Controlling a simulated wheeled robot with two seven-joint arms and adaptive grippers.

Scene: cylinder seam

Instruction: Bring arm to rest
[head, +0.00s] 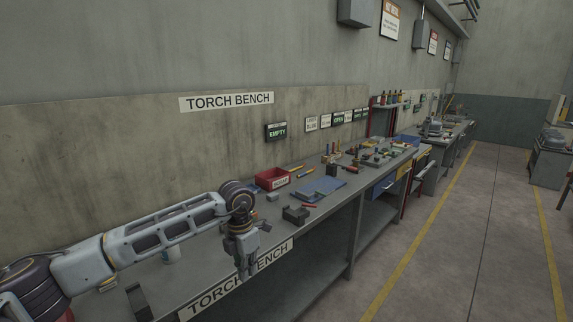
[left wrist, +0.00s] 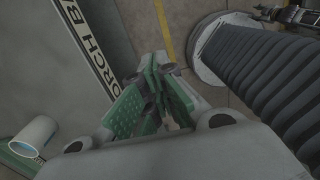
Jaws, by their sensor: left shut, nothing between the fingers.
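My left arm (head: 150,238) reaches in from the left in the head view, over the near part of the torch bench. My left gripper (head: 243,276) points down at the bench's front edge, in front of the bench-name label. It is shut and empty. In the left wrist view the green-padded fingers (left wrist: 152,122) are together, with nothing between them. The bench-name strip (left wrist: 90,45) and the floor show beyond them. My right gripper is not seen in the head view.
The torch bench (head: 335,208) runs away to the right, holding a red bin (head: 272,179), a blue mat (head: 318,190), a dark block (head: 296,215) and many small tools. A white cup (left wrist: 35,137) stands on the bench near the gripper. The floor aisle (head: 440,250) on the right is clear.

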